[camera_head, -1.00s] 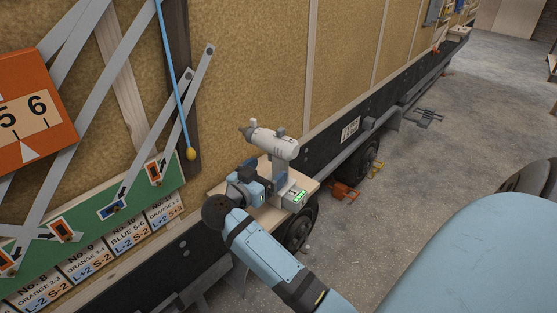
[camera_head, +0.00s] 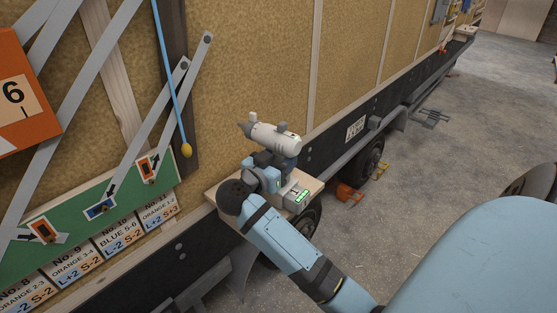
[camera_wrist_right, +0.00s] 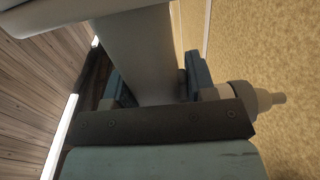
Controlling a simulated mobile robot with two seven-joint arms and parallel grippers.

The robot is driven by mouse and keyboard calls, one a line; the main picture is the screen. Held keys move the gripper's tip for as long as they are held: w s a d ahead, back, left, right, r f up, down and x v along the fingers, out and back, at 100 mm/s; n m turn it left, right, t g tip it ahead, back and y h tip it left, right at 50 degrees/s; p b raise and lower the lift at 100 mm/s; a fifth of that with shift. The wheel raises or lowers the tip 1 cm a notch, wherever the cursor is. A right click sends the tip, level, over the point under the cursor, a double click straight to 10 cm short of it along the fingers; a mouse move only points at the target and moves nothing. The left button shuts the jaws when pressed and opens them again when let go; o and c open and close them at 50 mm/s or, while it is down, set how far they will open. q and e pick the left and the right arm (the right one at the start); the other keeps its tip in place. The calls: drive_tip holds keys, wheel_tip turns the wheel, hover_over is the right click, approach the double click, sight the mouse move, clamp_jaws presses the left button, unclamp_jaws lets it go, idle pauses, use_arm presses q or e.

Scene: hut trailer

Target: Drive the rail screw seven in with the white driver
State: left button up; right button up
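The white driver (camera_head: 275,138) stands upright on a small wooden shelf (camera_head: 313,186) at the trailer's side, its nose pointing left. Its battery base shows a green light. My right gripper (camera_head: 272,166) is at its handle. In the right wrist view the handle (camera_wrist_right: 145,65) lies between the blue-grey fingers (camera_wrist_right: 160,88), with the nose beyond them at the right. I cannot tell whether the fingers press on it. I cannot make out rail screw seven. My left gripper is not in view.
A green board (camera_head: 85,225) with arrow markers and numbered cards (camera_head: 120,238) is at the left. Grey slanted bars, an orange box (camera_head: 22,95) and a blue cord with a yellow end (camera_head: 187,150) are above. Wheels stand below the trailer; the floor at right is largely clear.

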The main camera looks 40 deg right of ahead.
clamp_jaws()
drive_tip(key=shift+r, duration=0.1)
